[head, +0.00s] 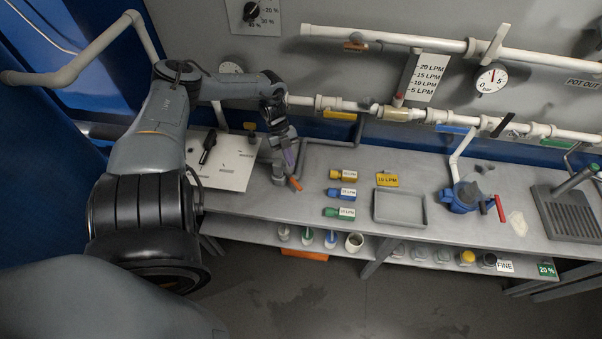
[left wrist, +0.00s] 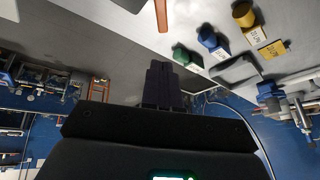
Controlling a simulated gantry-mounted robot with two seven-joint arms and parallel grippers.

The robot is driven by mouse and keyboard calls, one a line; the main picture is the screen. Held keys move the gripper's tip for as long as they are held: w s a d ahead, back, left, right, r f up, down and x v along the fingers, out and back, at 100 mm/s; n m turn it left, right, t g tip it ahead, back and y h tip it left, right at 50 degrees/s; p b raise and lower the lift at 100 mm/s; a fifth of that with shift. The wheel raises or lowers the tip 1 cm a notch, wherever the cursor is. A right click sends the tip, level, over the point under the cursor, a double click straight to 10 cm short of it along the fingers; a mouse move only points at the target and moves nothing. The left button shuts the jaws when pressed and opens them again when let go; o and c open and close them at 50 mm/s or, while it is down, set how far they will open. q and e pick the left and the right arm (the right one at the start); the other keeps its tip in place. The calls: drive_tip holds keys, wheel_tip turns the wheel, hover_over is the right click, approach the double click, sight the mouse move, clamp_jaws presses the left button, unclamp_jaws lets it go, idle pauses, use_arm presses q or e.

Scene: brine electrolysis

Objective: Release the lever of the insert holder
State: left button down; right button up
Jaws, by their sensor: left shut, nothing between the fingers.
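The insert holder (head: 279,173) is a small grey fitting on the bench, left of the coloured inserts. Its orange lever (head: 295,184) sticks out to the lower right, and an orange bar, seemingly this lever, shows in the left wrist view (left wrist: 161,14). My left gripper (head: 291,164) points down just above the lever and partly hides the holder. Its dark fingers are together and empty in the left wrist view (left wrist: 161,68), with a gap in the picture between fingertips and lever. Contact cannot be judged from the head view. My right gripper is out of view.
Yellow (head: 343,175), blue (head: 342,192) and green (head: 339,212) inserts lie to the right, with a yellow tag (head: 387,180) and a grey tray (head: 400,221). A white panel (head: 226,178) is on the left. Pipes run along the back wall.

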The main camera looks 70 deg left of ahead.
use_arm(q)
wheel_tip(320, 180, up, 5)
drive_tip(key=w+a+m+g+b, duration=0.2)
drive_tip(key=w+m+b, duration=0.1)
drive_tip(key=m+b, duration=0.9)
drive_tip(key=w+m+g+y+b, duration=0.1)
drive_tip(key=w+g+b, duration=0.1)
drive_tip(key=b, duration=0.4)
drive_tip(key=m+g+y+b, duration=0.2)
drive_tip(key=y+b, duration=0.1)
drive_tip(key=b, duration=0.9)
approach(293, 180)
drive_tip(key=f, duration=0.1)
drive_tip(key=d+f, duration=0.1)
drive_tip(key=f, duration=0.1)
drive_tip(key=w+d+f, duration=0.1)
drive_tip(key=f, duration=0.1)
drive_tip(key=shift+d, duration=0.1)
drive_tip(key=shift+x, duration=0.95)
drive_tip(key=shift+r, duration=0.1)
